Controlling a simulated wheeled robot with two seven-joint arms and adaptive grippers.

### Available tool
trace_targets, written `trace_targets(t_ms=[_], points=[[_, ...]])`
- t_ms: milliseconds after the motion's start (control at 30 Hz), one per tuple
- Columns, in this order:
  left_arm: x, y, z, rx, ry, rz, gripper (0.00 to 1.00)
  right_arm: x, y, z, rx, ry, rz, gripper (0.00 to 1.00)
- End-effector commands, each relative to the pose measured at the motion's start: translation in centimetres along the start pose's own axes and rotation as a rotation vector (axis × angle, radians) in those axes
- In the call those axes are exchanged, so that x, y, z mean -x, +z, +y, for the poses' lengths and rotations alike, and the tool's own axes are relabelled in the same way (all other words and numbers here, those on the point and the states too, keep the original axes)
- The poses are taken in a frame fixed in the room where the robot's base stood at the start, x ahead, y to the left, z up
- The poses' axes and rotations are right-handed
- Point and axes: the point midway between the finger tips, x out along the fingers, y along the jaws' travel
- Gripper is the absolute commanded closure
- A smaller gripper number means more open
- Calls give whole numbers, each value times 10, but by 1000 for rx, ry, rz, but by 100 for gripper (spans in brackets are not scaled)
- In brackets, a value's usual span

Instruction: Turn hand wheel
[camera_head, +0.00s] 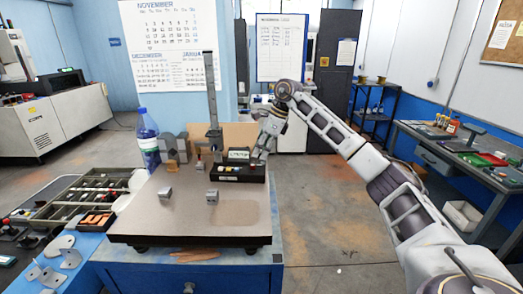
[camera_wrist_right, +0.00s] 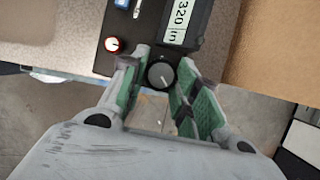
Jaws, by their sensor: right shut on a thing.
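The hand wheel (camera_wrist_right: 160,75) is a small dark round knob with a pale mark, at the edge of a black box with a display (camera_wrist_right: 180,22). In the head view the box (camera_head: 228,173) sits at the right back of the grey surface plate. My right gripper (camera_head: 260,157) reaches down to the box's right end. In the right wrist view its green-padded fingers (camera_wrist_right: 160,82) stand on either side of the knob, shut on it. In the head view the gripper hides the knob. My left gripper is not in view.
The surface plate (camera_head: 150,225) carries small metal blocks (camera_head: 212,195) and a tall upright gauge stand (camera_head: 212,100). A red button (camera_wrist_right: 113,44) sits near the knob. A bottle (camera_head: 147,140) and parts tray (camera_head: 75,205) are at left. The plate's front is mostly clear.

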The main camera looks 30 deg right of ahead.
Motion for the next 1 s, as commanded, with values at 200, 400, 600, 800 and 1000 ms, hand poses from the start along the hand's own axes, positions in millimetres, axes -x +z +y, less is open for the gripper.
trace_targets(t_ms=[200,400,600,800,1000], points=[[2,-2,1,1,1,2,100,0,0,0,-65,-29,2,93],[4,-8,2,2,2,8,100,1,0,1,-164,-70,2,93],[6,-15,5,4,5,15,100,1,0,2,-285,-121,1,93],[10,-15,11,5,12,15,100,0,0,3,-411,-172,2,93],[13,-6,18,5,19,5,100,0,1,4,-537,-224,1,93]])
